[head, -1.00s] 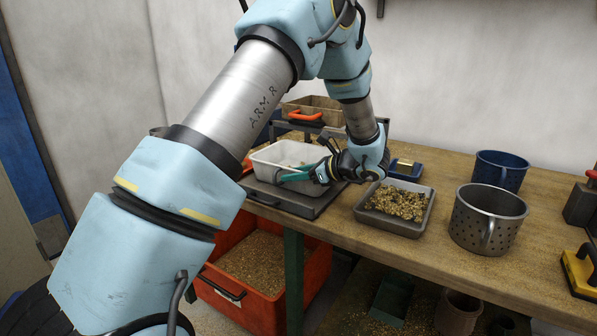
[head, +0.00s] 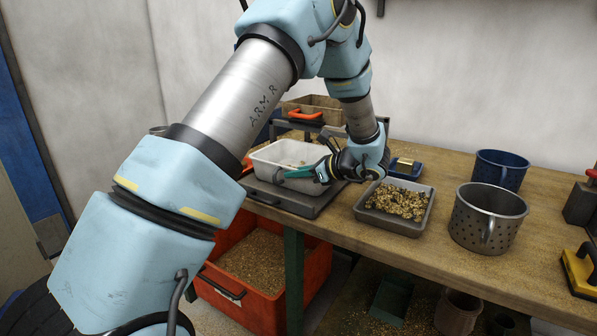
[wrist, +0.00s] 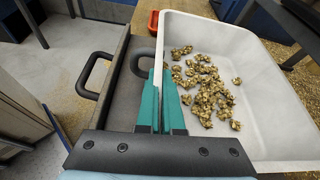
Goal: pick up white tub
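The white tub (head: 268,160) stands on a dark grey tray-like platform (head: 270,196) at the left end of the bench. It also shows in the wrist view (wrist: 240,50), with brassy chips inside. My gripper (head: 291,174) is at the tub's near side, with its teal fingers close together. In the wrist view my gripper (wrist: 161,90) has one finger on each side of the tub's wall, shut on its rim. The tub looks level, and I cannot tell any gap beneath it.
A grey tray of brass chips (head: 385,222), a perforated metal pot (head: 480,225) and a blue pot (head: 512,165) stand to the right. An orange bin (head: 308,275) is below. A wooden box (head: 325,106) on a raised shelf is behind the tub.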

